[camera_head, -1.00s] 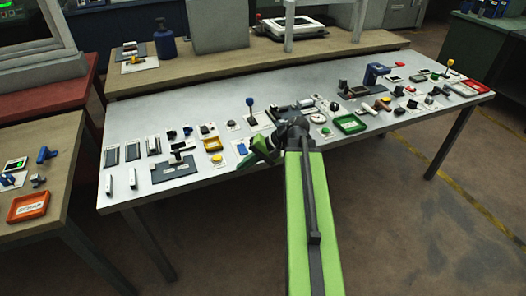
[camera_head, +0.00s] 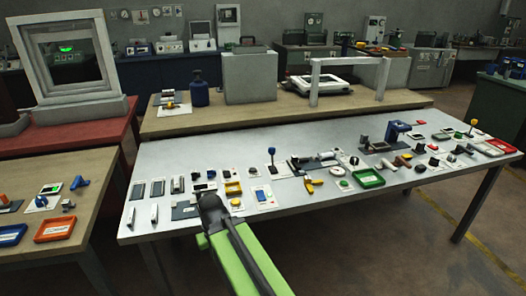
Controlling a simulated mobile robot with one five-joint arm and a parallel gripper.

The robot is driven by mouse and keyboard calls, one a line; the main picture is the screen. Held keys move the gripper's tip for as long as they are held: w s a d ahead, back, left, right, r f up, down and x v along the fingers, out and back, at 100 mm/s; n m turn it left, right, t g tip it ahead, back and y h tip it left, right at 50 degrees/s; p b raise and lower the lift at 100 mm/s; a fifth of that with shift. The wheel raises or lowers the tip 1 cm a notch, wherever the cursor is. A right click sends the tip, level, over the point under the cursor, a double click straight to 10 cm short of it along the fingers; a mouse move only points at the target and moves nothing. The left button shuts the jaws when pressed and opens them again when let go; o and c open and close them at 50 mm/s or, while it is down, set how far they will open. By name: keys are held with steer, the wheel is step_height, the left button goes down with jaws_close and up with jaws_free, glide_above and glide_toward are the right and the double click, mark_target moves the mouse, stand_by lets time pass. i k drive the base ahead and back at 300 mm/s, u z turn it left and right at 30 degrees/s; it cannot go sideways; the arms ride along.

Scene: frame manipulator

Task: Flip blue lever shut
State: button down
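Several blue parts could be the lever, and I cannot tell which one is meant. An upright stick with a blue ball knob (camera_head: 271,151) stands on a plate on the white-topped table. A blue handle (camera_head: 80,182) sits on the wooden table at left, its lower end on a small base. A larger blue clamp-like part (camera_head: 394,131) stands toward the table's right. My arm reaches in from the bottom, its dark end (camera_head: 212,207) over the table's front edge, left of the ball-knob stick. The fingers cannot be made out.
The white table (camera_head: 300,204) carries many small switches, plates and trays. A yellow-knobbed stick (camera_head: 472,124) stands at its right. An orange tray (camera_head: 54,227) lies on the left table. A wooden bench (camera_head: 350,107) with a grey block (camera_head: 250,76) stands behind.

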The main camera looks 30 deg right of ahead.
mark_target(271, 150)
steer(key=k, duration=0.55)
steer(key=u, duration=0.3)
steer(key=i, duration=1.15)
steer(key=u, duration=0.4)
